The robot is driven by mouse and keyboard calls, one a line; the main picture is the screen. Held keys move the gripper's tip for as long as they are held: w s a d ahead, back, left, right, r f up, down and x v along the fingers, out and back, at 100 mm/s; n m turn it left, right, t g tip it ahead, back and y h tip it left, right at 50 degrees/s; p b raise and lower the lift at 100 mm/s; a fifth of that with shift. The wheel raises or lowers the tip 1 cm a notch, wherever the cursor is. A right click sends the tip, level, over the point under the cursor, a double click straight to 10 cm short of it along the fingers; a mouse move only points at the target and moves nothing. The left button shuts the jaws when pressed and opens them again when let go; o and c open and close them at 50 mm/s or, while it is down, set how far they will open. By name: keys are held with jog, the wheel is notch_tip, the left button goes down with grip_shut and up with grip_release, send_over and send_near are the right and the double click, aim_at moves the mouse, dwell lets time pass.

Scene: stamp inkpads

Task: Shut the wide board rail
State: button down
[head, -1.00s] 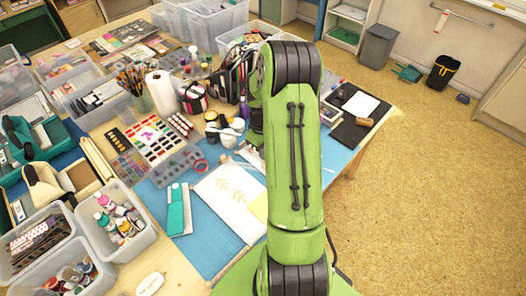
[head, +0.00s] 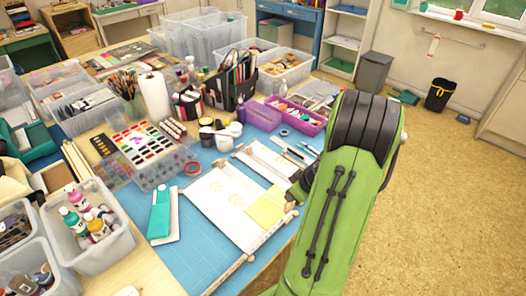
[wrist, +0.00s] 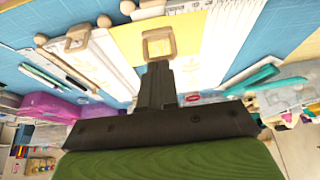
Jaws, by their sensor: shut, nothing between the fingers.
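The wide board (head: 208,208) lies on the blue mat, with a white leaf-print sheet and a yellow sheet (head: 265,207) on it. A pale rail with wooden end pieces (head: 248,258) runs along its near side; I cannot tell how far it stands open. In the wrist view the pale rail (wrist: 205,8) is at the top, and a square wooden loop (wrist: 158,46) shows over the yellow sheet. My gripper (head: 293,197) is by the board's right end. In the wrist view my gripper (wrist: 156,72) is shut and empty, just short of the loop; contact is unclear.
A narrower board (head: 262,160) with wooden knobs lies behind the wide one. A purple tray (head: 300,116), a paint box (head: 150,150) and bottle bins (head: 85,225) crowd the table. Floor is free at right.

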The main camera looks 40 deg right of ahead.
aim_at(291, 208)
jog(key=shift+s+f+b, duration=0.2)
jog(key=shift+f+b, duration=0.4)
jog(key=shift+f, duration=0.2)
jog(key=shift+s+f+b, duration=0.25)
jog(key=shift+f+b, duration=0.35)
jog(key=shift+f, duration=0.25)
jog(key=shift+s+f+b, duration=0.2)
jog(key=shift+f+b, duration=0.4)
jog(key=shift+f, duration=0.2)
jog(key=shift+r, duration=0.15)
